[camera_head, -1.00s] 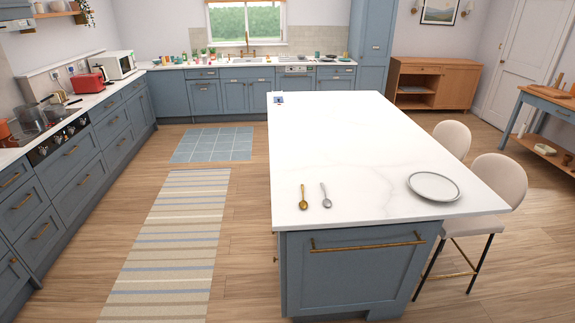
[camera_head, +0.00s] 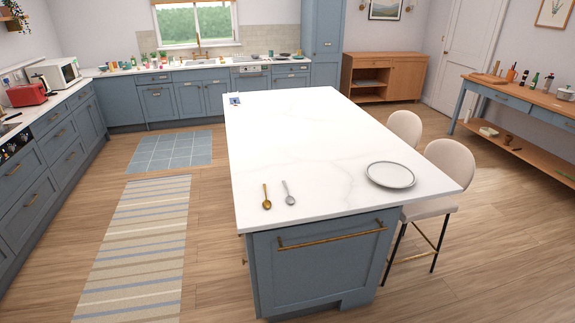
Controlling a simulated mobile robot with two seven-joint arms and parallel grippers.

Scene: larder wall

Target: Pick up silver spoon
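The silver spoon (camera_head: 289,193) lies on the white top of the kitchen island (camera_head: 300,140), close to its near edge. Its bowl end is nearer to me and its handle points away. A gold spoon (camera_head: 266,197) lies just to its left, apart from it and roughly parallel. Neither of my grippers shows in the head view.
A grey plate (camera_head: 390,174) lies on the island to the right of the spoons. Two beige stools (camera_head: 450,172) stand along the island's right side. A striped rug (camera_head: 135,245) lies on the floor at left. Open wooden floor lies before the island and at right.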

